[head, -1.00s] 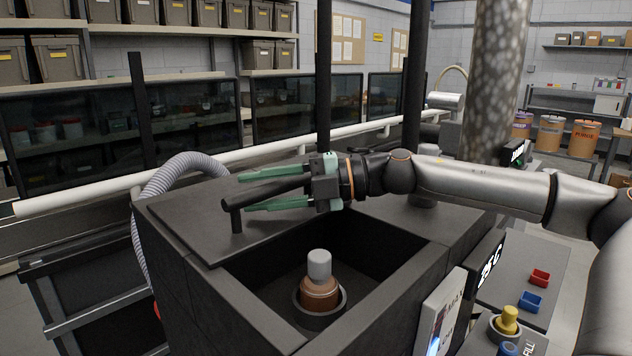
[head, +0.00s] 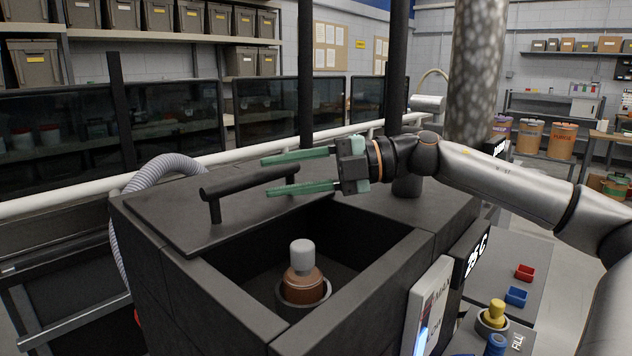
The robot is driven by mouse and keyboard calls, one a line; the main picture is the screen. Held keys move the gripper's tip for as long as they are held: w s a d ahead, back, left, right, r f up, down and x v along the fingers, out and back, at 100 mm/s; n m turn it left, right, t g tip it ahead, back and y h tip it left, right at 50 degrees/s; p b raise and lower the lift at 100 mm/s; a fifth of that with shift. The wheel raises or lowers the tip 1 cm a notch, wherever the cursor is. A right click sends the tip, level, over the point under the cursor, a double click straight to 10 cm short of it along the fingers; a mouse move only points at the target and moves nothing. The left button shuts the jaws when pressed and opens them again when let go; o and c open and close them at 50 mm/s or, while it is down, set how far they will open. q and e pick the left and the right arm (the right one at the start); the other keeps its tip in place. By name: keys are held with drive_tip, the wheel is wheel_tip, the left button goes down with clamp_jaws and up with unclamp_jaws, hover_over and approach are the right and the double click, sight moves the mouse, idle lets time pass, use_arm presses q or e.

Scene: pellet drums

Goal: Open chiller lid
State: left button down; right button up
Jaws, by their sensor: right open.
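The chiller (head: 172,283) is a dark box in the middle of the head view. Its dark flat lid (head: 170,214) is slid to the back left, leaving a square opening at the front. A black bar handle (head: 248,180) stands on the lid. Inside the opening a copper-coloured bottle with a grey cap (head: 304,285) stands upright in a round holder. My right gripper (head: 265,176) has green fingers spread apart. It is empty, with its fingertips near the handle's right end. My left gripper is not in view.
A display and white panel (head: 428,305) are on the chiller's right side. Red (head: 524,272) and blue (head: 516,296) small trays lie on the bench at right. A grey hose (head: 160,172) runs behind the lid. Dark posts rise behind the chiller.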

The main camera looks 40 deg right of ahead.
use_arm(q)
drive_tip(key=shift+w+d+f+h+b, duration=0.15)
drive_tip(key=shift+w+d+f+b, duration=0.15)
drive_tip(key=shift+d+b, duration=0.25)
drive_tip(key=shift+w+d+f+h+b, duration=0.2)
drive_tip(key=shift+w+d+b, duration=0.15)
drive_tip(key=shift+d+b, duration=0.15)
use_arm(e)
drive_tip(key=v, duration=0.4)
drive_tip(key=shift+s+d+r, duration=0.1)
drive_tip(key=shift+s+d, duration=0.1)
drive_tip(key=shift+d, duration=0.1)
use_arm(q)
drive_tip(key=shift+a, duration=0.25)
